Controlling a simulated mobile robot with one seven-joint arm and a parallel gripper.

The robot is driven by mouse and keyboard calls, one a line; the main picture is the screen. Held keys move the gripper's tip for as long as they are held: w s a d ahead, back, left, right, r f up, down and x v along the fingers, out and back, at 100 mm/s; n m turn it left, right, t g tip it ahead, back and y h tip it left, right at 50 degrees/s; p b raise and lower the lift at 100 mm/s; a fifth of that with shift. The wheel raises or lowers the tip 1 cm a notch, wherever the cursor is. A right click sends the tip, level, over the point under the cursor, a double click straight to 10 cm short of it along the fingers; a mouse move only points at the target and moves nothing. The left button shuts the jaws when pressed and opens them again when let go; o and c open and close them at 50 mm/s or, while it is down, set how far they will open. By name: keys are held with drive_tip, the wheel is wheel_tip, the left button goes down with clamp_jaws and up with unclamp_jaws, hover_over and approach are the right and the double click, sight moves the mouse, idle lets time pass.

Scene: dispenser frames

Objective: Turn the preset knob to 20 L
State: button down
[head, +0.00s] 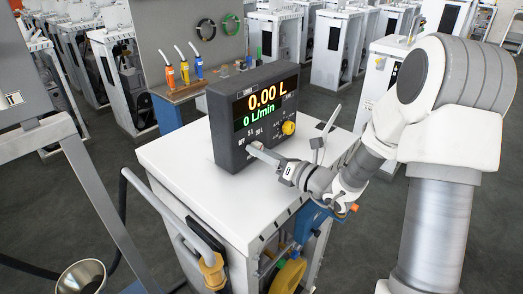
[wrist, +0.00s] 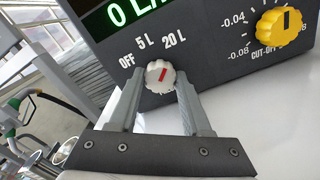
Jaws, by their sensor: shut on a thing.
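The preset knob (wrist: 160,78) is a small pale, ridged knob with a red pointer mark, low on the dark front panel of the dispenser head (head: 228,150). Labels OFF, 5 L and 20 L arc above it. The red mark points up and to the right, roughly toward the 20 L label (wrist: 175,40). My gripper (wrist: 160,88) is shut on the knob, one finger on each side. In the head view my gripper (head: 256,150) reaches the panel's lower left from the right and hides the knob. The display (head: 264,104) reads 0.00 L and 0 L/min.
A yellow cut-off knob (wrist: 279,27) sits to the right on the same panel, and also shows in the head view (head: 289,128). The white cabinet top (head: 180,152) is clear left of the dispenser head. Several similar white cabinets stand behind. A metal funnel (head: 80,277) is at lower left.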

drive_tip(key=shift+c, duration=1.8)
unclamp_jaws()
drive_tip(key=shift+s+d, duration=0.1)
drive_tip(key=b+v, duration=0.2)
drive_tip(key=v, duration=1.5)
drive_tip(key=shift+b, duration=0.35)
drive_tip(key=shift+s+r, duration=0.1)
